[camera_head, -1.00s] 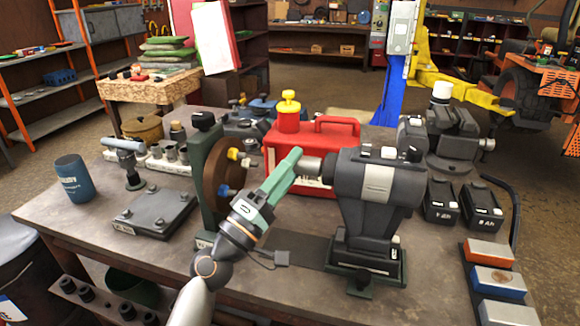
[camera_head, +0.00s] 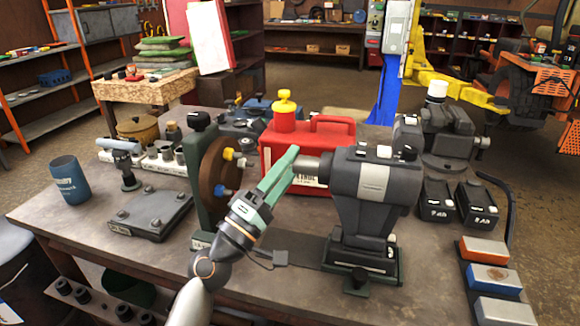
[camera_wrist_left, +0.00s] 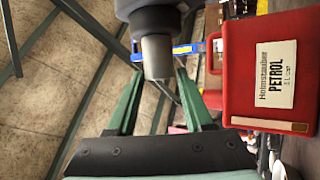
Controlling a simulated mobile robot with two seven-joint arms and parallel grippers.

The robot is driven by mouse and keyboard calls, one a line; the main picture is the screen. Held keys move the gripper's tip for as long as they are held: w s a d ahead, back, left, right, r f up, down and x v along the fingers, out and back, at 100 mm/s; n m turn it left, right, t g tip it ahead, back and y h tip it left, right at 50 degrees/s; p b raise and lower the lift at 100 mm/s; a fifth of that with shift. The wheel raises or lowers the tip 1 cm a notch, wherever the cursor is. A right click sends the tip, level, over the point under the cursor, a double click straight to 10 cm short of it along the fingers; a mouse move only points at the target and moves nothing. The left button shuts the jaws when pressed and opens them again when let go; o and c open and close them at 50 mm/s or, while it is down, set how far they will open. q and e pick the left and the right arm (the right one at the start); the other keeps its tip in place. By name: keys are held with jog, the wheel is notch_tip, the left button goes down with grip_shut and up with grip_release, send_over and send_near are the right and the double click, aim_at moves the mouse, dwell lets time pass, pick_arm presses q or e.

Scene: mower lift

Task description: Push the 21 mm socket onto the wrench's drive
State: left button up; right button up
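The wrench is a large dark grey impact tool (camera_head: 372,185) held upright on a green-based stand, its nose pointing left. A short grey metal cylinder (camera_head: 308,165), which looks like the socket, sits at the nose. In the left wrist view this cylinder (camera_wrist_left: 156,57) lies in line with the dark nose above it. My left gripper (camera_head: 290,163) has green fingers reaching to the cylinder. In the left wrist view the fingertips (camera_wrist_left: 160,74) stand apart on either side of its lower end, with a gap visible at the right. The drive itself is hidden. My right gripper is not in view.
A red petrol can (camera_head: 333,142) stands close behind the nose. A green post with a brown disc (camera_head: 219,177) is left of my gripper. A rail of sockets (camera_head: 165,160) and a grey plate (camera_head: 151,212) lie further left. Batteries (camera_head: 437,203) stand right of the wrench.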

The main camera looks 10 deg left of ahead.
pick_arm(q)
jog(key=o, duration=0.4)
jog(key=shift+c, duration=0.2)
jog(key=b+v, duration=0.6)
jog(key=v, duration=0.6)
jog(key=shift+s+f, duration=0.2)
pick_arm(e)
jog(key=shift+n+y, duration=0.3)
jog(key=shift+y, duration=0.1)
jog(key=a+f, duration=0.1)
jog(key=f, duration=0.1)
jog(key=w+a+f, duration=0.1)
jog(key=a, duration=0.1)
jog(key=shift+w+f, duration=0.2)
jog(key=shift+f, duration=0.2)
pick_arm(q)
jog(key=shift+a, duration=0.15)
